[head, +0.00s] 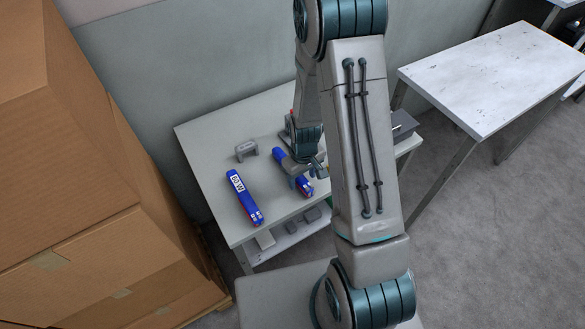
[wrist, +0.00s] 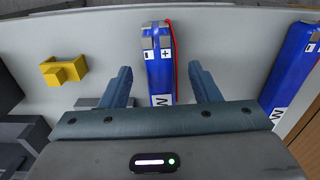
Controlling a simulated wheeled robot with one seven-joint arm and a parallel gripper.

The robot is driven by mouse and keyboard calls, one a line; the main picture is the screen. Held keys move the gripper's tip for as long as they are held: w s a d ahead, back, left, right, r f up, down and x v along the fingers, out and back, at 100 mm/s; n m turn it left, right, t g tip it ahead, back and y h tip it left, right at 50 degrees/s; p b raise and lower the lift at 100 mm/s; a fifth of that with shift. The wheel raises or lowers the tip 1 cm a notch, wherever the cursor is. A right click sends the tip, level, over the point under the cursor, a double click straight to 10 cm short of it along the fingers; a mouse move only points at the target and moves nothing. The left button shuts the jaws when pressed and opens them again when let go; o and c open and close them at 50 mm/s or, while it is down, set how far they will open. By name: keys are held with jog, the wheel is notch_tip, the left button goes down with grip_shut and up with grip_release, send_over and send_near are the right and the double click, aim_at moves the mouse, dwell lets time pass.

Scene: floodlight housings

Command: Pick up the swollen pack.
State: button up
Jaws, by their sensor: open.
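Two blue packs lie on the grey table. One pack (head: 306,188) is under my gripper (head: 305,172) in the head view, its middle hidden by the gripper. The other pack (head: 245,198) lies to the left in the head view and at the right edge of the wrist view (wrist: 293,65). I cannot tell from these frames which one is swollen.
A grey bracket-like part (head: 246,150) stands behind the left pack. A yellow block (wrist: 64,70) lies left of my fingers in the wrist view, with dark items below it. Large cardboard boxes (head: 70,200) stand left of the table (head: 215,135). A second, bare table (head: 490,75) stands right.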

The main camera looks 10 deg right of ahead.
jog(key=shift+f, duration=1.05)
jog(key=c, duration=1.1)
jog(key=shift+r, duration=0.1)
jog(key=shift+w+r, duration=0.1)
jog(key=shift+r, duration=0.7)
jog(key=r, duration=0.1)
jog(key=r+b, duration=0.1)
jog(key=shift+d+r, duration=0.2)
jog(key=shift+r, duration=0.1)
jog(key=s+d+r, duration=0.2)
jog(key=s, duration=0.1)
jog(key=s+d+r+b, duration=0.1)
jog(key=s+d+r, duration=0.1)
jog(key=d, duration=0.1)
jog(key=s+d+r, duration=0.2)
jog(key=s, duration=0.1)
jog(key=shift+s+d+r+b, duration=0.3)
jog(key=shift+d+r+b, duration=0.05)
